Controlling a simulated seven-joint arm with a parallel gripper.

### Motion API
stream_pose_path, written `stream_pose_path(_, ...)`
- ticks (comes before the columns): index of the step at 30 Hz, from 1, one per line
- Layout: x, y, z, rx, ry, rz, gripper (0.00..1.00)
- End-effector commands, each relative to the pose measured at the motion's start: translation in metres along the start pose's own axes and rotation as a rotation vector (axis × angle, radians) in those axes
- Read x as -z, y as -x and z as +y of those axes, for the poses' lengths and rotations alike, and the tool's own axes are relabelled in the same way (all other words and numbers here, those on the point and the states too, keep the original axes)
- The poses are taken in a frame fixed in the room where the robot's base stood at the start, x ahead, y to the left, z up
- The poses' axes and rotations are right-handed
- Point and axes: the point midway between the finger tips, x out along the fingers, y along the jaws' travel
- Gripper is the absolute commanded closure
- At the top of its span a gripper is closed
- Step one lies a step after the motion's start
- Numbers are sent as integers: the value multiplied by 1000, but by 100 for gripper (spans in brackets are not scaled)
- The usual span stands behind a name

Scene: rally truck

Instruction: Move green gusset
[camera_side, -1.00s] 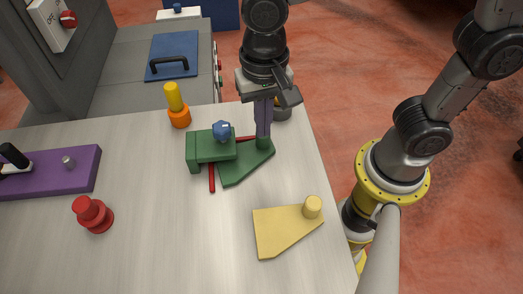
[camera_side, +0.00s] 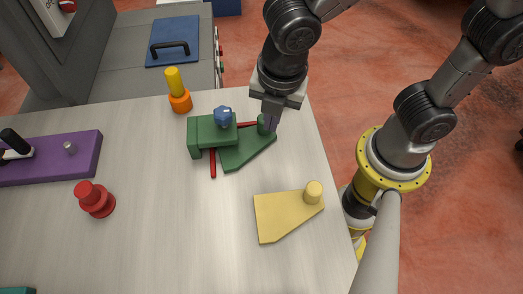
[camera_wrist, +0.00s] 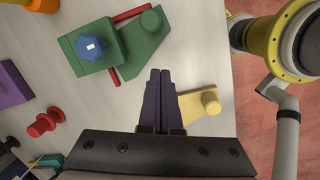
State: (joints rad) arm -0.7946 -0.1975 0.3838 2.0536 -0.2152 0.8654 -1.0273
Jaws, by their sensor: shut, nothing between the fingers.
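The green gusset (camera_side: 248,150) is a flat plate with a round green peg at its far right corner. It lies on the table against a green block (camera_side: 202,133) with a blue knob (camera_side: 224,117) on top, and its left part is hidden there. In the wrist view the gusset (camera_wrist: 142,50) lies ahead of the fingers. My gripper (camera_side: 271,126) is shut and empty, beside the peg on its right, covering part of it in the side view. In the wrist view the fingertips (camera_wrist: 159,73) are apart from the peg.
Red rods (camera_side: 213,165) lie by the green block. A yellow gusset (camera_side: 283,212) with a peg lies nearer the front. An orange and yellow peg (camera_side: 178,92), a red knob (camera_side: 95,199) and a purple block (camera_side: 60,160) stand to the left. The table's middle front is clear.

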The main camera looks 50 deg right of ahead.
Motion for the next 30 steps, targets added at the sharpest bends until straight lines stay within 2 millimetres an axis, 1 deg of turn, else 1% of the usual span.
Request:
stream_pose_path(1, 4, 0, -3, -9, 142, -6, 100)
stream_pose_path(6, 16, -1, -13, -38, 619, -32, 100)
stream_pose_path(9, 28, -1, -24, -57, 867, -52, 100)
stream_pose_path(10, 32, -1, -27, -63, 902, -56, 100)
stream_pose_path(12, 39, 1, -33, -73, 939, -57, 100)
stream_pose_path(16, 46, 2, -37, -82, 965, -53, 100)
stream_pose_path(20, 46, -9, -36, -78, 966, -54, 100)
stream_pose_path(23, 45, -24, -36, -76, 964, -54, 100)
stream_pose_path(30, 45, -72, -31, -75, 962, -53, 100)
